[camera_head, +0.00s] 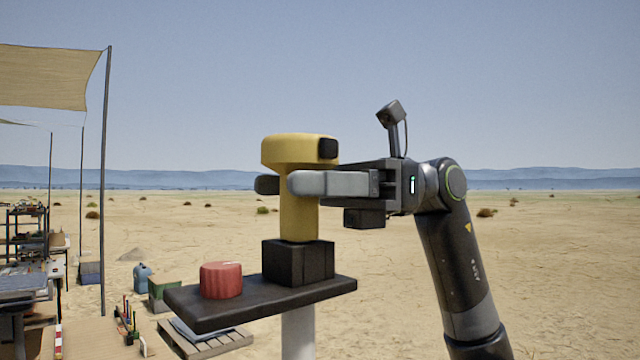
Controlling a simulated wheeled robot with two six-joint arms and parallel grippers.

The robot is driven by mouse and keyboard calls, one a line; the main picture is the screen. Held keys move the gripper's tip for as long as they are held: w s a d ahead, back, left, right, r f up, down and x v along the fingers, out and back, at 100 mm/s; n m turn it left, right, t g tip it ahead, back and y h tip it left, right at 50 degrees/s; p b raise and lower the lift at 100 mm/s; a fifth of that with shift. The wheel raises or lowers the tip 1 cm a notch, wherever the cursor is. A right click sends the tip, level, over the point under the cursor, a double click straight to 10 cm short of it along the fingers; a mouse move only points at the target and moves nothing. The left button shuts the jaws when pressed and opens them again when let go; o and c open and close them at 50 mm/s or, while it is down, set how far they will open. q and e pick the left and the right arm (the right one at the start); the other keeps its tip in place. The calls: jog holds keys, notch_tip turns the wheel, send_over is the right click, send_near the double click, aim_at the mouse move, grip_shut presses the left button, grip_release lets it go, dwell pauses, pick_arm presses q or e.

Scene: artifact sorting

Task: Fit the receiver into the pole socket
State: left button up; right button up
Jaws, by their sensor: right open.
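The yellow receiver (298,218) has a wide head with a dark patch at its right and a narrower stem below. It stands upright, and its stem's lower end meets the black block-shaped socket (298,262); how deep it sits is hidden inside the block. The socket is on a dark flat plate on top of a pale pole (298,335). My right gripper (280,184) reaches in from the right just under the receiver's head. It is open, with one finger in front of the stem and the other behind it. My left gripper is out of view.
A red ribbed cap-like object (221,280) stands on the dark plate (190,308), left of the socket. A wooden pallet (215,342), a blue container (143,277) and a canopy post (104,180) are at the left. Open sand lies behind and right.

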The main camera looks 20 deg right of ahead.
jog(key=w+d+b, duration=0.3)
jog(key=d+b, duration=0.1)
jog(key=d, duration=1.3)
jog(key=shift+d, duration=0.1)
